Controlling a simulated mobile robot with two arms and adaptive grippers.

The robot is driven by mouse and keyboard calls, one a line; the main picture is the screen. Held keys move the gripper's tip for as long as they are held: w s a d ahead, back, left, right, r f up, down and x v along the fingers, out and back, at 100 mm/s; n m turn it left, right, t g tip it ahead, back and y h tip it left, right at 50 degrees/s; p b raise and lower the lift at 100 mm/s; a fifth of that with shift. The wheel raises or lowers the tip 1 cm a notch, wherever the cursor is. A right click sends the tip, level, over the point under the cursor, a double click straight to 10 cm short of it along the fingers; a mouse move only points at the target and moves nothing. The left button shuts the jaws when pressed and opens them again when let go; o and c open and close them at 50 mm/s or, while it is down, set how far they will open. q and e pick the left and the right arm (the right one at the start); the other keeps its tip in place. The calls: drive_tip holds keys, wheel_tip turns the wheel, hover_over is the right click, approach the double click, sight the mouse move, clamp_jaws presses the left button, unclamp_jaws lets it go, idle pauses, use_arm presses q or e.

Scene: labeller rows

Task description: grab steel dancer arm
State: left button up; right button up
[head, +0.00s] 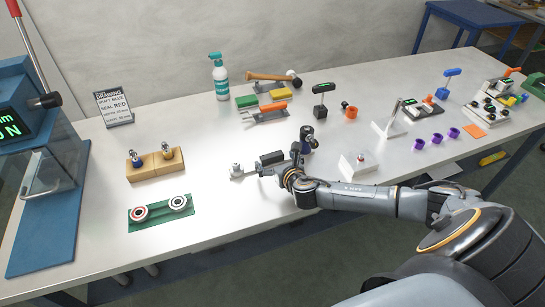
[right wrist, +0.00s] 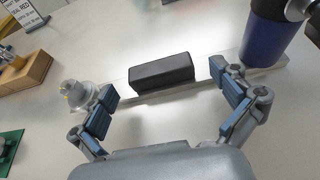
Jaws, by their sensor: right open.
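A flat steel bar with a black grip block, which I take for the steel dancer arm (head: 251,171), lies on the bench. It has a pale round roller at its left end. In the right wrist view the bar (right wrist: 207,86) runs across the picture, with its black block (right wrist: 162,73) between my fingers. My right gripper (head: 280,168) is open over the bar; in the right wrist view its fingers (right wrist: 166,94) are spread either side of the block, apart from it. A dark blue cylinder (right wrist: 268,38) stands at the bar's right end. My left gripper is not in view.
A wooden block with two fittings (head: 155,175) and a green tray with two rollers (head: 132,224) stand to the left. A white block with a knob (head: 345,168) is to the right. Tools and a spray bottle (head: 220,85) are behind. The bench front is clear.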

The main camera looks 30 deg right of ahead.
drive_tip(key=shift+x, duration=0.8)
drive_tip(key=shift+s, duration=0.1)
drive_tip(key=shift+c, duration=0.2)
drive_tip(key=c, duration=1.5)
drive_tip(key=shift+r, duration=0.1)
drive_tip(key=shift+c, duration=0.9)
